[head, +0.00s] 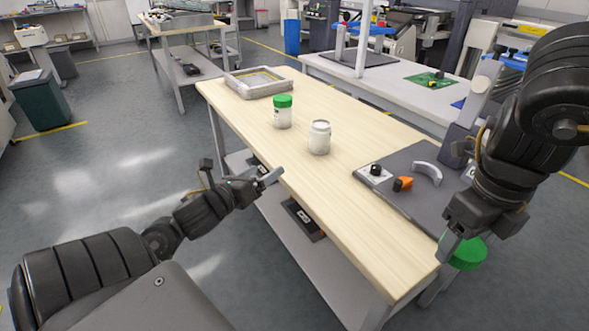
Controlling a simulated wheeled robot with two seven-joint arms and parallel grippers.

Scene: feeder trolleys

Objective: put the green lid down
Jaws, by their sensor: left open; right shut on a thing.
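The green lid (468,254) is at the right, at the near right end of the table. My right gripper (455,243) is shut on it and holds it by its edge. Whether the lid touches anything below cannot be told. An open white jar (319,138) without a lid stands upright on the wooden table (345,228). Behind it to the left stands a white jar with a green lid on (283,112). My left gripper (272,175) is open and empty, beside the table's left edge, apart from the jars.
A grey mat (400,160) at the right of the table carries a grey curved part (428,172), an orange piece (403,184) and a black knob on a light plate (375,172). A grey tray (258,91) lies at the far end. The table's near part is clear.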

